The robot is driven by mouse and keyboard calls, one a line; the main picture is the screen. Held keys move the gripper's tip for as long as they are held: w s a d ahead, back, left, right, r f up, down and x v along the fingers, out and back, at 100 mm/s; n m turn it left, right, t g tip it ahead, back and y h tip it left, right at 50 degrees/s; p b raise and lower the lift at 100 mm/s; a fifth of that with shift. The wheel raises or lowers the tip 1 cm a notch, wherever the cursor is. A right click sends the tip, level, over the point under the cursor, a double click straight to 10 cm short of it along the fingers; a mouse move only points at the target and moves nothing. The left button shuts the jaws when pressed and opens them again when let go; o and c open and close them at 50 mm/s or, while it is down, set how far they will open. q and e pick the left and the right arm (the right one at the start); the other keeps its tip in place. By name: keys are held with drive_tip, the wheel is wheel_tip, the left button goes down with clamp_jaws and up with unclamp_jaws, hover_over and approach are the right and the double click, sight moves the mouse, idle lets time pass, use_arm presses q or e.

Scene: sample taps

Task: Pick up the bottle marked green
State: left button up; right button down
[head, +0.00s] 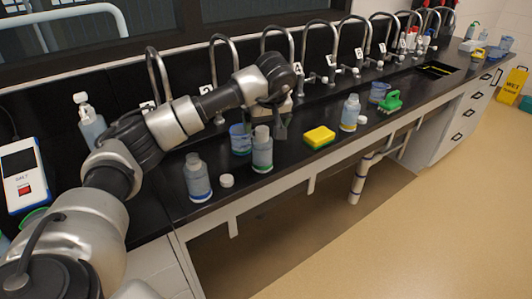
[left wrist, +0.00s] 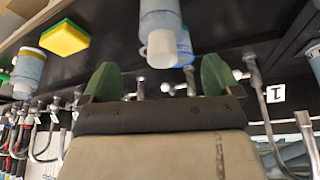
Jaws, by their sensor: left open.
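Several clear bottles with blue contents stand on the black counter. One bottle (head: 262,152) is upright with a pale cap and seems to have a greenish band near its base, too small to be sure. My left gripper (head: 279,122) is just above and beside it. In the left wrist view, a white-capped bottle (left wrist: 160,25) lies ahead, between the lines of the open fingers of my left gripper (left wrist: 158,78), with nothing held. Other bottles stand at the left (head: 196,178) and farther right (head: 350,112). My right gripper is not in view.
A blue cup (head: 240,138) stands close beside the bottle. A loose white cap (head: 227,181), a yellow-green sponge (head: 319,137) and a green brush (head: 391,100) lie nearby. A row of taps (head: 280,42) lines the back. The counter's front edge is close.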

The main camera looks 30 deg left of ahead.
sight(263, 131)
use_arm(q)
drive_tip(key=shift+x, duration=0.85)
drive_tip(key=p+x, duration=0.1)
drive_tip(key=x, duration=0.3)
drive_tip(key=shift+s+a+f, duration=0.15)
drive_tip(key=shift+f, duration=0.05)
drive_tip(key=shift+a+f, duration=0.15)
drive_tip(key=shift+f, duration=0.25)
drive_tip(key=c, duration=1.4)
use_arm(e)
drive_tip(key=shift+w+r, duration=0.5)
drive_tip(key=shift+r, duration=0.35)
